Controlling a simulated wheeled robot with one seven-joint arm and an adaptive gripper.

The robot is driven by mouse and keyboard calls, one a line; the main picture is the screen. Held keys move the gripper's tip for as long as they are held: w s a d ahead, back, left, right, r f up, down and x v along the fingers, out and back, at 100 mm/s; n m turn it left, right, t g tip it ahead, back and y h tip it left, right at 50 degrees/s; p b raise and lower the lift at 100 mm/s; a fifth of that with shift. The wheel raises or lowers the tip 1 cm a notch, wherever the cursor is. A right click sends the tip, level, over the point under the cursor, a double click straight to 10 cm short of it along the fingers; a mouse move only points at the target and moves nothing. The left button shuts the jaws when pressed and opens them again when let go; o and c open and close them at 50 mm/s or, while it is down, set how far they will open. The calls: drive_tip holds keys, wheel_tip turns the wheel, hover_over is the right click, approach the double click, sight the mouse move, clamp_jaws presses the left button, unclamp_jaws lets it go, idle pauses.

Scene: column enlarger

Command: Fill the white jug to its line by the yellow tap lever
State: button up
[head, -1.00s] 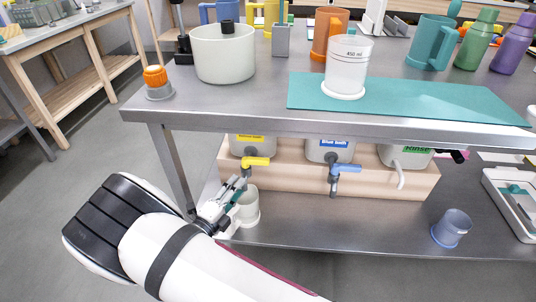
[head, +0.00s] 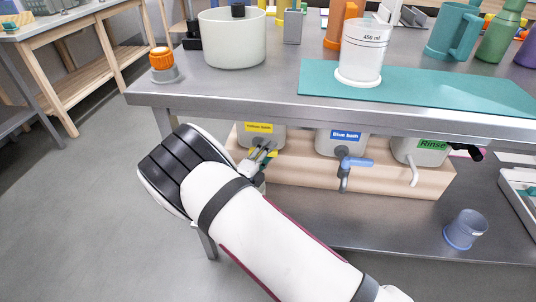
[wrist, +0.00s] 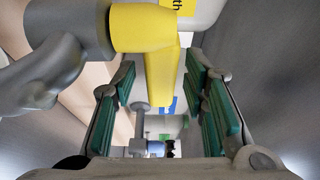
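The yellow tap lever (wrist: 160,50) is large in the wrist view, beside the grey tap body (wrist: 75,25) and its bent spout (wrist: 30,90). In the head view a bit of the lever (head: 272,154) shows under the yellow-labelled tank (head: 258,138). My gripper (head: 263,156) is at this tap. In the wrist view my gripper (wrist: 166,100) is open, its green-padded fingers apart on either side of the lever's free end; contact cannot be made out.
The blue tap (head: 350,167) and the Rinse tank (head: 420,150) stand to the right on a wooden block (head: 300,177). The tabletop edge (head: 400,124) runs above. A clear cup (head: 466,229) stands on the shelf. A 450 ml container (head: 363,50) stands on the teal mat (head: 450,90).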

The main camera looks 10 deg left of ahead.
drive_tip(key=shift+w+d, duration=0.1)
drive_tip(key=shift+w, duration=0.15)
clamp_jaws()
drive_tip(key=shift+r, duration=0.1)
drive_tip(key=shift+w+r+n+t+y+p, duration=0.15)
drive_tip(key=shift+n+t+y+p, duration=0.2)
drive_tip(key=shift+y+p, duration=0.3)
drive_tip(key=shift+w+f+n+t+y+p, duration=0.1)
drive_tip(key=shift+n+t+y+p, duration=0.05)
drive_tip(key=shift+n+y+p, duration=0.4)
drive_tip(key=shift+w+n+t+y+p, duration=0.15)
drive_tip(key=shift+w+n+y+p, duration=0.15)
drive_tip(key=shift+n+y+p, duration=0.5)
drive_tip(key=shift+w+n+t+y+p, duration=0.15)
drive_tip(key=shift+w+n+y+p, duration=0.2)
drive_tip(key=shift+y, duration=0.75)
